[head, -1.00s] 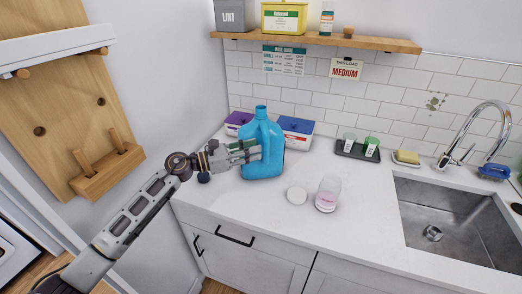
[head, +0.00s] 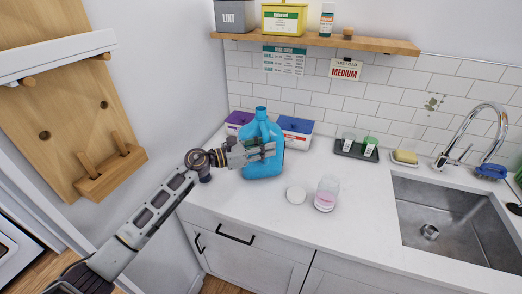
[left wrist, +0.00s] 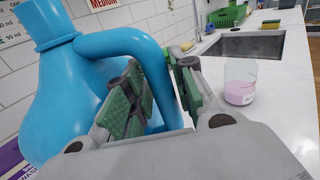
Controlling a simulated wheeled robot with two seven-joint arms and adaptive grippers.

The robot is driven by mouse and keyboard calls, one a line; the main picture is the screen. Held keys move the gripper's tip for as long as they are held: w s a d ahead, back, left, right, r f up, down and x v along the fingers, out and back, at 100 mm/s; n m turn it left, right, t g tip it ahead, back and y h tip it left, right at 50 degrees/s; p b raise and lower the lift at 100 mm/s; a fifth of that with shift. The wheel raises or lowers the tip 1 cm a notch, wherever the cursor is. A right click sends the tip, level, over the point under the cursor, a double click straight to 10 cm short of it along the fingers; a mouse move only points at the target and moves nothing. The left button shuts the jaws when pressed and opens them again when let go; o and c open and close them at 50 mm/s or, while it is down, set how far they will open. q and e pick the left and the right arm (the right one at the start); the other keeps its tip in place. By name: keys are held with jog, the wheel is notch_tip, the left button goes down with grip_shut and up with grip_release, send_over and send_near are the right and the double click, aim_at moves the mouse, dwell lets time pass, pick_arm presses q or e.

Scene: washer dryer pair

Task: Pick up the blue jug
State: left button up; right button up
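The blue jug (head: 264,163) stands upright on the white counter (head: 335,228), near the wall at the left end. Its looped handle and neck show close up in the left wrist view (left wrist: 115,45). My left gripper (head: 268,151) is at the jug's front. The jug's base appears to rest on the counter. My right gripper is not in view.
A purple box (head: 237,122) and a blue-lidded box (head: 296,131) stand behind the jug. A white lid (head: 296,194) and a jar with pink contents (head: 327,193) are to its right. A dark tray (head: 356,152) and the sink (head: 455,225) lie farther right.

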pick_arm(q)
grip_shut()
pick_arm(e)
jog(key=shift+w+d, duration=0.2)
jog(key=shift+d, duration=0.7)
pick_arm(q)
jog(key=shift+r, duration=0.1)
